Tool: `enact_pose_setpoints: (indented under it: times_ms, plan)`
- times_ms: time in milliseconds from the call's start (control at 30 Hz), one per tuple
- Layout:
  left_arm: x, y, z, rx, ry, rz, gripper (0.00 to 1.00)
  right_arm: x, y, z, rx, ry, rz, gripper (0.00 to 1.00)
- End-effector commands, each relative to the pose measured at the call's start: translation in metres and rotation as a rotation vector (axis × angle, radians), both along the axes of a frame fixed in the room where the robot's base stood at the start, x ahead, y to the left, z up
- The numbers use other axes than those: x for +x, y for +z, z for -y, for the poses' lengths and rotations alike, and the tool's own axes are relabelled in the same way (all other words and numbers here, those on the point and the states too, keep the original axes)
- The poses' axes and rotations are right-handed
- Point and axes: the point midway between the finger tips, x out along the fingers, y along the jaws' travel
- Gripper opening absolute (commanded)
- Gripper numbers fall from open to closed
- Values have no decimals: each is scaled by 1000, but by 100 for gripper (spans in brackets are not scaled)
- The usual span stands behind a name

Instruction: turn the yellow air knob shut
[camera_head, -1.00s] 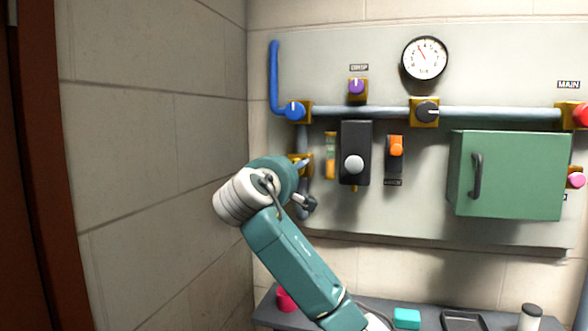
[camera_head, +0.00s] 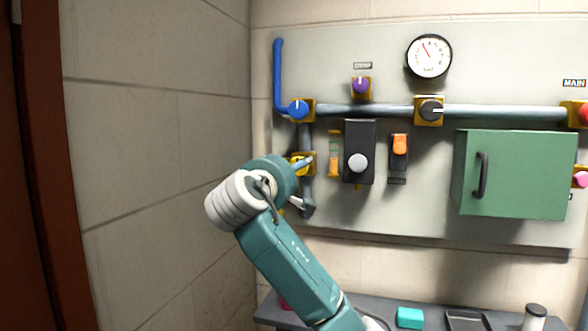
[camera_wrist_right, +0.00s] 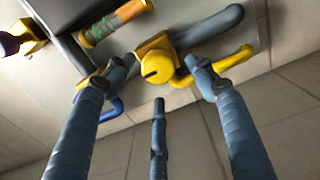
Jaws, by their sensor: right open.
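The yellow air knob (camera_wrist_right: 157,68) is on a yellow valve block on the pipework, with a dark slot line on its face in the right wrist view. In the head view, the yellow knob (camera_head: 297,160) is partly hidden behind my right gripper (camera_head: 302,182). My right gripper (camera_wrist_right: 158,82) is open and empty in the wrist view, two fingers spread on either side of the knob and a third below it. I cannot tell whether any finger touches the knob. My left gripper is not in view.
A blue knob (camera_head: 298,109) and blue pipe (camera_head: 277,70) are above. A sight tube (camera_head: 333,155), a black box with a grey knob (camera_head: 358,163) and an orange switch (camera_head: 399,145) are to the right. The left wall (camera_head: 150,150) is close. A shelf (camera_head: 380,308) runs below.

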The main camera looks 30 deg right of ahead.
Motion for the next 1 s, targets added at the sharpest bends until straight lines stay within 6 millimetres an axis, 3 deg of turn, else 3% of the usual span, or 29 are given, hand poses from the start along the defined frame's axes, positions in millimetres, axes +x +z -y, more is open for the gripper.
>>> enact_pose_setpoints:
  times_ms: [200,400,1000]
  plan:
    - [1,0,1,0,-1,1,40,-30,0,-40,-1,7,2,56]
    - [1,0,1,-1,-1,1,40,-50,0,-64,-2,5,0,56]
    - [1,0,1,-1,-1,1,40,-58,0,-73,-3,3,-2,56]
